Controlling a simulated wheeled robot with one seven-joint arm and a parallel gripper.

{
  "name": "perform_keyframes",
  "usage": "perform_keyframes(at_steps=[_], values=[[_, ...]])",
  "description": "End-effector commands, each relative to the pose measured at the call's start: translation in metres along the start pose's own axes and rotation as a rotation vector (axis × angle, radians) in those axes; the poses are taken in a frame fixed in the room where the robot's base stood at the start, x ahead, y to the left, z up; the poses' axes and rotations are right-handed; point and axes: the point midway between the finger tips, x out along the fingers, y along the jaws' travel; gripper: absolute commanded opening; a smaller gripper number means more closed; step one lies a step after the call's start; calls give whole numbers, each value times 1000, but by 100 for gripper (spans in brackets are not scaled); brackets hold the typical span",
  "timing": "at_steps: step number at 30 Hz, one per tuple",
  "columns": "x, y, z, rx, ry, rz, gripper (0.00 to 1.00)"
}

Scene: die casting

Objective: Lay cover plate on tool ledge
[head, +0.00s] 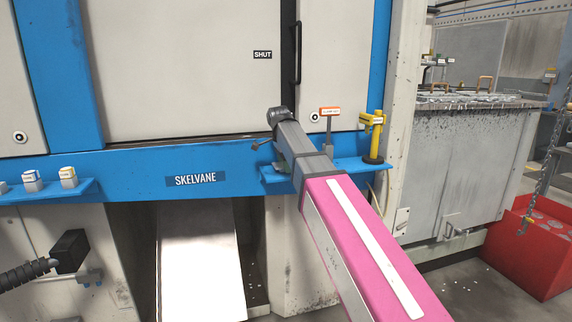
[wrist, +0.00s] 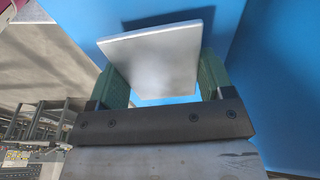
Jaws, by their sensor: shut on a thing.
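The cover plate (wrist: 155,62) is a flat, pale silver square in the wrist view. My gripper (wrist: 158,80) is shut on it, with one green finger at each side edge. Blue surface shows behind the plate. In the head view my arm reaches to the blue front of the machine, and the plate cannot be made out there. A blue ledge (head: 377,163), which looks like the tool ledge, juts from the machine front at the right. My arm hides part of it.
A yellow tool (head: 374,137) stands upright on the right ledge, beside an orange-topped sign (head: 330,112). Another blue ledge (head: 45,193) at the left bears small labelled blocks. The machine door (head: 180,70) is marked SHUT. A pale chute (head: 200,265) slopes below.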

Motion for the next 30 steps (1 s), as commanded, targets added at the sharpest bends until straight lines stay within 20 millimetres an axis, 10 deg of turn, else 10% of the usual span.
perform_keyframes(at_steps=[5, 6, 9, 20, 30], values=[[1, 0, 0, 0, 0, 0, 31], [2, 0, 0, 0, 0, 1, 78], [2, 0, 0, 0, 0, 1, 100], [-6, -1, 0, 0, 0, -1, 100], [-64, -2, 0, 0, 0, -2, 100]])
